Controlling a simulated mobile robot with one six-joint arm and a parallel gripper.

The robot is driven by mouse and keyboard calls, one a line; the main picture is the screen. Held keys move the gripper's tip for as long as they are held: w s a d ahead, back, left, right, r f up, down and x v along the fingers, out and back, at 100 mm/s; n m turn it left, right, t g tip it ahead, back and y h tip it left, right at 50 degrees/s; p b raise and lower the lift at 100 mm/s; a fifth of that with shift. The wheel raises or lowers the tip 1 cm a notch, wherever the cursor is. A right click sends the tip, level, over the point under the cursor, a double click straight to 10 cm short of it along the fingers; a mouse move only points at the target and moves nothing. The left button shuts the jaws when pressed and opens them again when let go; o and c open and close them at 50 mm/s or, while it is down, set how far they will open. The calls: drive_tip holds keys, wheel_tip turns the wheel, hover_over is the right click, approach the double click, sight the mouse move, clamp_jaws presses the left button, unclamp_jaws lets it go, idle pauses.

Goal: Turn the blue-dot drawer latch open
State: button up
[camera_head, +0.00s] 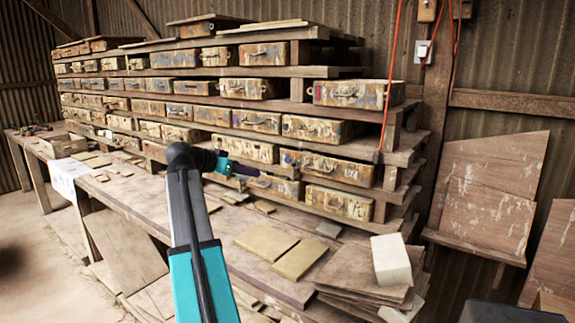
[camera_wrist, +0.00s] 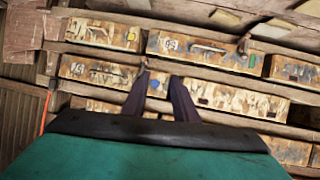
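My gripper (camera_head: 254,171) reaches toward the drawer rack from the left in the head view. In the wrist view its two dark fingers (camera_wrist: 159,76) stand apart with a gap between them, holding nothing. A worn yellow drawer front shows behind that gap, with a small bluish mark (camera_wrist: 154,84). In the head view a bluish dot (camera_head: 288,159) shows just right of the fingertips. I cannot tell whether the fingers touch anything.
The wooden rack (camera_head: 268,71) holds rows of similar worn drawers. The workbench (camera_head: 150,205) below carries loose tiles (camera_head: 299,259) and a pale block (camera_head: 391,260) at the right. A red cord (camera_head: 391,75) hangs before the rack's right end.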

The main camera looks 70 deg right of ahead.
sight(293, 171)
drive_tip(key=s+d+r+m+g, duration=0.1)
drive_tip(key=s+r, duration=0.3)
drive_tip(key=r, duration=0.1)
drive_tip(key=shift+r, duration=0.15)
drive_tip(key=shift+d, duration=0.2)
drive_tip(key=p+x, duration=0.2)
drive_tip(key=x, duration=1.1)
drive_tip(key=shift+d+p, duration=0.3)
drive_tip(key=shift+p, duration=0.05)
